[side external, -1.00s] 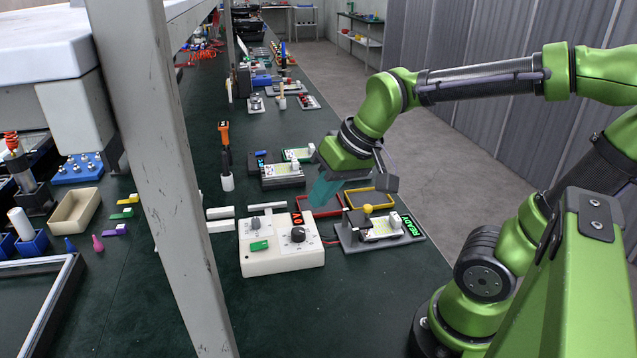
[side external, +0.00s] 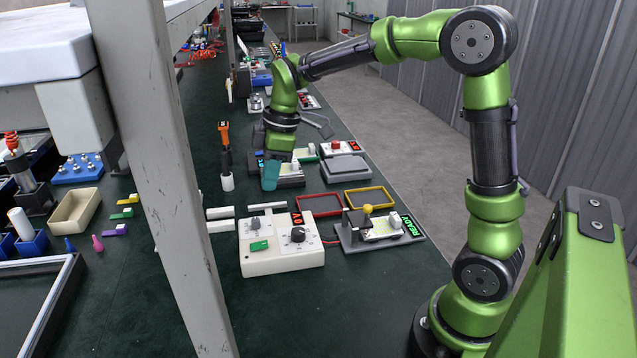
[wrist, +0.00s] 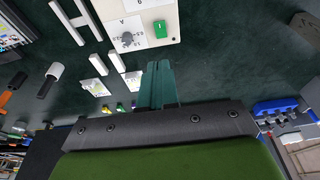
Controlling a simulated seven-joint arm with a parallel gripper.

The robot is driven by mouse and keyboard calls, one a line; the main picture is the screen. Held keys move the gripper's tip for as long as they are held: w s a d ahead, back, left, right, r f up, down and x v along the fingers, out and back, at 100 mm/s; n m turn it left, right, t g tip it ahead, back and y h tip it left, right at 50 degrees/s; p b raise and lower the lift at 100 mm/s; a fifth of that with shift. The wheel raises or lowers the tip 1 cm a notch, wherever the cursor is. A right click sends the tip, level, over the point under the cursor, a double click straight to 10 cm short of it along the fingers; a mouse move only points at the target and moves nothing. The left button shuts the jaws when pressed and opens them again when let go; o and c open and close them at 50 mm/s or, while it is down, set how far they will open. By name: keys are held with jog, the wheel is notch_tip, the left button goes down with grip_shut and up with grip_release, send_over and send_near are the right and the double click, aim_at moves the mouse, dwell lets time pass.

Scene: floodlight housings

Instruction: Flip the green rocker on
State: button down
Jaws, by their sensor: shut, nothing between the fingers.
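The green rocker (side external: 260,245) sits on the top face of a white control box (side external: 283,263), at its front left, below a small grey knob (side external: 255,223) and left of a black dial (side external: 298,234). In the wrist view the rocker (wrist: 160,29) shows near the top, on the box's corner. My gripper (side external: 270,183) has teal fingers, which are shut and empty. It hangs behind the box in the side view, apart from it. In the wrist view the fingertips (wrist: 158,66) point up toward the box, with dark table between.
White bars (side external: 220,219) lie left of the box. A red-rimmed tray (side external: 320,205) and a yellow-rimmed tray (side external: 369,197) lie behind it. A grey unit with a yellow-knobbed lever (side external: 382,232) stands to its right. A frame post (side external: 165,150) stands in the left foreground.

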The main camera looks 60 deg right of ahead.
jog(key=shift+f, duration=0.1)
send_near(265, 243)
jog(key=x, duration=0.5)
jog(key=shift+w+a+f, duration=0.15)
jog(key=shift+w+a, duration=0.1)
jog(key=shift+f, duration=0.6)
jog(key=shift+s+d+f, duration=0.15)
jog(key=shift+d+f, duration=0.05)
jog(key=shift+f, duration=0.2)
jog(key=shift+a+r, duration=0.1)
jog(key=shift+a, duration=0.05)
jog(key=shift+w+a+r, duration=0.35)
jog(key=shift+w+a, duration=0.1)
jog(key=shift+w, duration=0.1)
